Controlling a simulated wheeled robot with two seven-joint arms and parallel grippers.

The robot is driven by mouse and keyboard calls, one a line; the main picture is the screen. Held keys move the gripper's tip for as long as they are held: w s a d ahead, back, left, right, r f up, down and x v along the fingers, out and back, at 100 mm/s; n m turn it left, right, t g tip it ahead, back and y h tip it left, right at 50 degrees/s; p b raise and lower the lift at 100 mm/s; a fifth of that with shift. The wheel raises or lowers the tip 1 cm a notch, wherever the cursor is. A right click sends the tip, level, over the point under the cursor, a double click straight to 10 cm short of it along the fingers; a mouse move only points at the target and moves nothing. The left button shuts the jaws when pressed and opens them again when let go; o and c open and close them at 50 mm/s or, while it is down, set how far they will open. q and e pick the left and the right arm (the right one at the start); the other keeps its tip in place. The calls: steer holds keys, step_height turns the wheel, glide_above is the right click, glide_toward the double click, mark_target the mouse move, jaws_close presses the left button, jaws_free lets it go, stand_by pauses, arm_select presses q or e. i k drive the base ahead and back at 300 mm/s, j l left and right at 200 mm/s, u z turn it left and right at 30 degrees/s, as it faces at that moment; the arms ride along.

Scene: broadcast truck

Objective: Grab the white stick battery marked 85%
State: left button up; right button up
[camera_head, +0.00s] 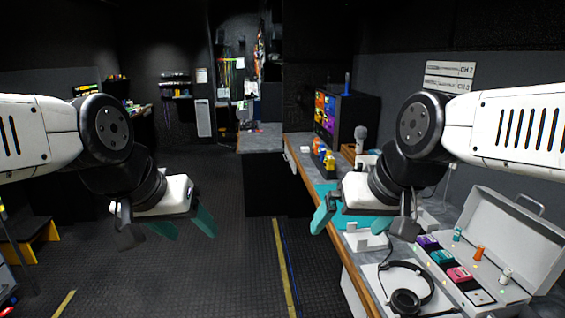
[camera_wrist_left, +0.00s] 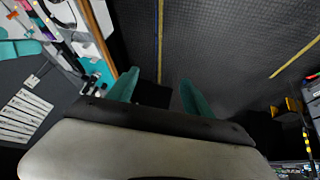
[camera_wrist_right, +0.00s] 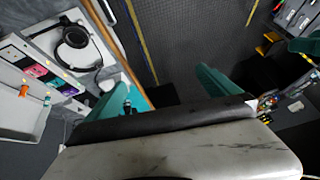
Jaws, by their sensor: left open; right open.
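A short white stick battery (camera_head: 505,276) stands upright in the open grey case (camera_head: 474,297) at the lower right of the head view. Its marking is too small to read. An orange stick (camera_head: 479,253) and a teal stick (camera_head: 457,234) stand in the same row behind it. My right gripper (camera_head: 343,215) is open and empty, left of the case and well apart from it. The orange stick also shows in the right wrist view (camera_wrist_right: 23,90), where I cannot make out the white one. My left gripper (camera_head: 183,225) is open and empty above the floor.
Purple, teal and pink blocks (camera_head: 459,274) sit in the case's left row. Its raised lid (camera_head: 515,235) stands on the right. Headphones (camera_head: 405,300) lie left of the case. A microphone (camera_head: 360,138) and a colourful rack (camera_head: 345,115) stand farther back.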

mark_target(507, 272)
steer(key=z, duration=1.85)
steer(key=i+j, duration=0.1)
steer(key=j, duration=0.15)
steer(key=i+j+u, duration=0.15)
steer(key=j, duration=0.15)
